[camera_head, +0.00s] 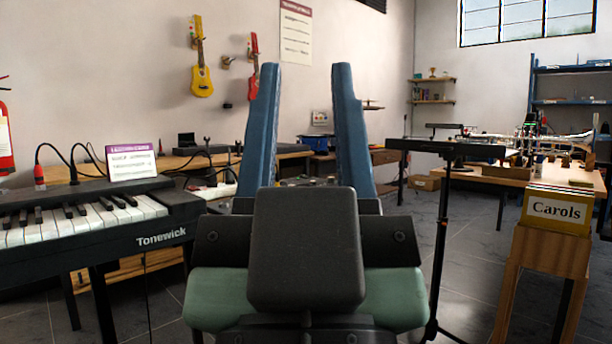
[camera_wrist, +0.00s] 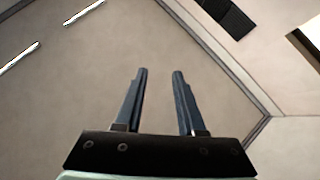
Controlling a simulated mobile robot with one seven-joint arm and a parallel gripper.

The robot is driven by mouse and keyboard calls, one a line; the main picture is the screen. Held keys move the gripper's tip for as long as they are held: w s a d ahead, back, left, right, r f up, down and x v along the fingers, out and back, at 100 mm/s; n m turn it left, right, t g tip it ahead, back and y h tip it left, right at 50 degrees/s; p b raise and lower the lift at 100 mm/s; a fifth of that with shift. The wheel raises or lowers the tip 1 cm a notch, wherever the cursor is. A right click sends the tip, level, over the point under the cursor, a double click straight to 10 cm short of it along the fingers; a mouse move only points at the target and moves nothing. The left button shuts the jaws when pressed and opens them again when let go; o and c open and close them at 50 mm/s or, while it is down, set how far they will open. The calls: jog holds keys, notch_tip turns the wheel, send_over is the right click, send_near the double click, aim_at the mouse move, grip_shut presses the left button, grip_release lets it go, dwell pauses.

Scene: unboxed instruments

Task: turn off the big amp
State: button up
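My gripper (camera_head: 310,80) stands upright close in front of the head camera, its two blue fingers pointing up and wide apart. It is open, with nothing between the fingers. In the wrist view my gripper (camera_wrist: 160,72) is also open and empty, pointed toward the ceiling. I cannot make out a big amp in either view. A dark thing with small knobs (camera_head: 312,181) shows in part low between the fingers; my gripper hides most of it, and I cannot tell what it is.
A Tonewick keyboard (camera_head: 170,236) stands at the left. A black stand (camera_head: 440,230) and a wooden stool (camera_head: 541,262) bearing a Carols box (camera_head: 555,209) are at the right. Workbenches (camera_head: 500,175) stand behind. Grey floor (camera_head: 470,265) shows between the stand and stool.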

notch_tip(320, 180, up, 5)
jog(key=p, duration=0.4)
jog(key=shift+f, duration=0.15)
grip_shut()
notch_tip(320, 180, up, 47)
jog(key=p, duration=4.7)
jog(key=shift+r+p, duration=0.2)
jog(key=shift+p, duration=0.2)
